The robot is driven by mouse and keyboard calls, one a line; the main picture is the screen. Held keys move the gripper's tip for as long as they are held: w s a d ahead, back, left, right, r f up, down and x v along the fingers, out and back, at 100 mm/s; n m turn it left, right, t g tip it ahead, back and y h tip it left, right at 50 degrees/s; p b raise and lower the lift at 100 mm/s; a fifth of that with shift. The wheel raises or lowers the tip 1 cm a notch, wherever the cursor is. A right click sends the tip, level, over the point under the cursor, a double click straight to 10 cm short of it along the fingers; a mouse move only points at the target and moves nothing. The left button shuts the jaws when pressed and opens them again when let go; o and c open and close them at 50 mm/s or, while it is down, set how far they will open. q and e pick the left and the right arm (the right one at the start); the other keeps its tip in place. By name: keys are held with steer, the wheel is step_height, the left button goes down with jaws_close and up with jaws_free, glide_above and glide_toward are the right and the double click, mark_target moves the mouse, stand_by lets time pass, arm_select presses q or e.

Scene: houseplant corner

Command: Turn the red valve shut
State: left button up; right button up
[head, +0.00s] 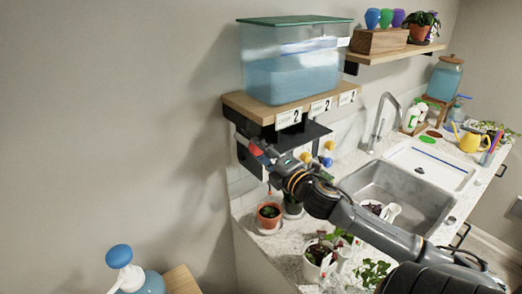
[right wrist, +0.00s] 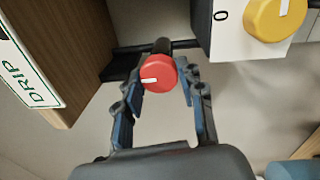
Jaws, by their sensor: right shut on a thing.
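The red valve (head: 255,150) is a round knob under the left end of the tank shelf, partly covered by my gripper in the head view. In the right wrist view the red valve (right wrist: 159,73) shows a white mark pointing left, and a dark stem runs up behind it. My right gripper (head: 265,157) is shut on the red valve; in the wrist view its blue-padded fingers (right wrist: 163,80) lie on either side of the knob. My left gripper is not in view.
A yellow knob (right wrist: 275,18) on a white plate is close beside the red one. A lidded water tank (head: 290,68) stands on the shelf above. Potted plants (head: 269,214) stand below on the counter, left of the sink (head: 400,195).

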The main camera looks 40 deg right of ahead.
stand_by(0.4)
steer(key=o, duration=1.2)
steer(key=shift+c, duration=0.2)
steer(key=s+a, duration=0.1)
steer(key=s, duration=1.1)
steer(key=shift+a+f, duration=0.2)
steer(key=shift+f, duration=0.2)
